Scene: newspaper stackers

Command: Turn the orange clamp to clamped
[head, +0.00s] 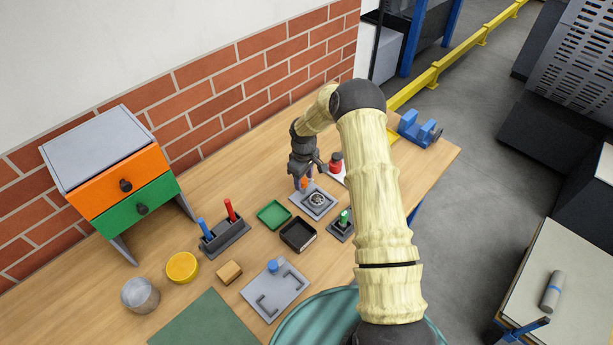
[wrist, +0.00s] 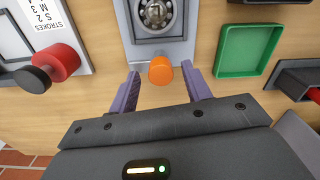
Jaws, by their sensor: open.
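The orange clamp (wrist: 161,70) shows in the wrist view as a rounded orange knob at the edge of a grey plate (wrist: 182,54) that carries a round metal bearing (wrist: 154,14). In the head view the orange clamp (head: 304,184) is small, at the far edge of the same plate. My gripper (wrist: 165,81) is open, with its two purple fingers on either side of the orange knob. Whether a finger touches it I cannot tell. In the head view my gripper (head: 302,184) points down over the clamp. The clamp's set position is not clear.
A red knob with a black end (wrist: 58,66) sits on a white panel to the left in the wrist view. A green tray (wrist: 219,72) lies to the right. In the head view a black tray (head: 283,236) and a green-peg holder (head: 338,233) stand near the plate.

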